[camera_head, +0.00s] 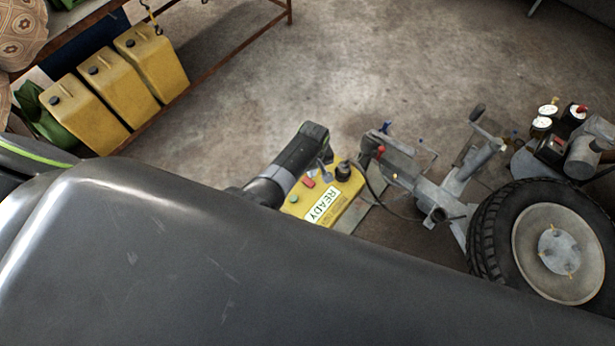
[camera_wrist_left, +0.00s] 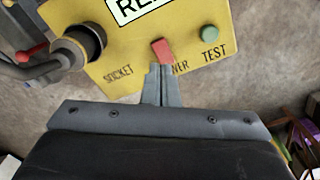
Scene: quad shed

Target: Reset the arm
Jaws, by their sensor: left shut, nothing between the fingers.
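A yellow control box (camera_head: 322,206) with a READY label stands beyond the large dark surface in the head view. In the left wrist view the box (camera_wrist_left: 130,62) shows a red rocker switch (camera_wrist_left: 162,50), a green TEST button (camera_wrist_left: 210,34) and a black socket (camera_wrist_left: 80,44) with a grey plug or cable at it. My left gripper (camera_head: 324,171) is over the box in the head view. In the left wrist view its fingers (camera_wrist_left: 160,72) are shut and empty, with the tips just below the red switch. I cannot tell whether they touch it. My right gripper is not in view.
A large dark grey scratched panel (camera_head: 200,260) fills the foreground. A trailer-like metal frame (camera_head: 440,195) and a wheel (camera_head: 555,250) stand right of the box. Gauges (camera_head: 545,115) lie behind the wheel. Yellow canisters (camera_head: 120,85) stand at the upper left. The concrete floor (camera_head: 350,60) behind is clear.

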